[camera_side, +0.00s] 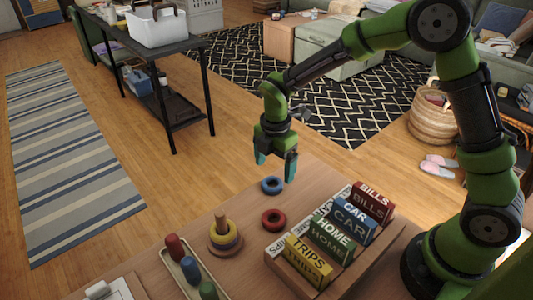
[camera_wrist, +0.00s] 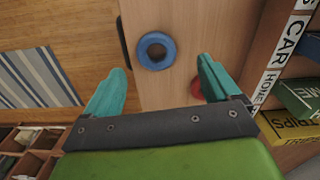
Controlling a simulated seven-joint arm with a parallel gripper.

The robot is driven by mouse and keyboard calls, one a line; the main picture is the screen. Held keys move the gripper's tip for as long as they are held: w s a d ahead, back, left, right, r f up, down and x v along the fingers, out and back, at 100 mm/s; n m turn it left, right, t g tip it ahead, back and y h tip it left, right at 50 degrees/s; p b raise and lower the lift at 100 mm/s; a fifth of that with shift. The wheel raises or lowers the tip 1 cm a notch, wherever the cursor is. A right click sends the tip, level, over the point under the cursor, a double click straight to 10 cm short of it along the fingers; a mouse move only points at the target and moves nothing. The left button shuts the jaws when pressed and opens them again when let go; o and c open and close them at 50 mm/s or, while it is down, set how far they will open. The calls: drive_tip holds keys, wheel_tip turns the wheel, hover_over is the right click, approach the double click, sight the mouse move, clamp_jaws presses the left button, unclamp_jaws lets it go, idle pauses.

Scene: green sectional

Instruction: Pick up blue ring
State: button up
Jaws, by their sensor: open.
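The blue ring (camera_side: 271,185) lies flat on the wooden table near its far edge in the side view. It also shows in the wrist view (camera_wrist: 144,52), ahead of and between the two teal fingers. My gripper (camera_side: 275,160) is open and empty, above the table edge and the blue ring. In the wrist view my gripper (camera_wrist: 158,80) has its fingers wide apart, and neither touches the ring.
A red ring (camera_side: 273,211) lies near the blue one, partly hidden by a finger in the wrist view. A stacking peg with rings (camera_side: 225,252), a peg tray (camera_side: 167,258) and a box of labelled blocks (camera_side: 277,266) stand on the table.

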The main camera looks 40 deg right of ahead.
sight(272, 179)
drive_tip(key=f, duration=0.5)
drive_tip(key=shift+w+f, duration=0.3)
drive_tip(key=c, duration=1.1)
